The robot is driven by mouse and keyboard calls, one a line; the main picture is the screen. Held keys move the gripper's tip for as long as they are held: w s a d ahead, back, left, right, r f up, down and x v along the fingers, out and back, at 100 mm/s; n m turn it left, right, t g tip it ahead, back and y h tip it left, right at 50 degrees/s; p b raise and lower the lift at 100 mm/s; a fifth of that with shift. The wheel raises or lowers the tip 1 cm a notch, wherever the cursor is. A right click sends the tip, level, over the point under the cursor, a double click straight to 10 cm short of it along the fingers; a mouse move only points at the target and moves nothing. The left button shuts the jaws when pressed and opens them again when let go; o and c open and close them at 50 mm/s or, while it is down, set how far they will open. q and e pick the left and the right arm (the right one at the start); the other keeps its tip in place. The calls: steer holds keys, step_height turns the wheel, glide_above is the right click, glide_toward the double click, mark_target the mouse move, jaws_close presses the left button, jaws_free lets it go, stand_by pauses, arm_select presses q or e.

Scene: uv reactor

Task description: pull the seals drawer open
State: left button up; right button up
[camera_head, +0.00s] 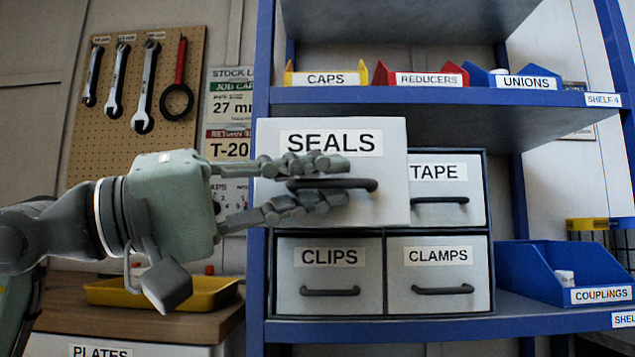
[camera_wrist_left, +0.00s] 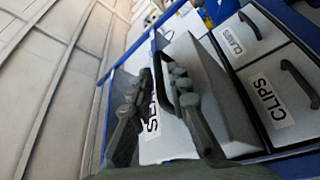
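The seals drawer (camera_head: 391,160) is at the upper left of a block of four labelled drawers. Its front stands out well ahead of the others and covers part of the tape drawer (camera_head: 465,190). In the left wrist view the pulled-out seals drawer (camera_wrist_left: 215,85) shows its side. Its dark bar handle (camera_head: 366,184) is level. My left gripper (camera_head: 338,182) reaches in from the left, one finger above the handle and one below. The fingers are apart, with visible gaps to the bar; any contact is unclear. My right gripper is not in view.
The clips drawer (camera_head: 330,275) and clamps drawer (camera_head: 440,272) below look shut. A blue shelf frame (camera_head: 262,80) surrounds the block. A yellow tray (camera_head: 215,293) sits on a bench at lower left. A blue couplings bin (camera_head: 540,275) stands to the right.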

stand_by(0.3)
arm_select(q)
steer(key=v, duration=1.2)
steer(key=shift+f, duration=0.1)
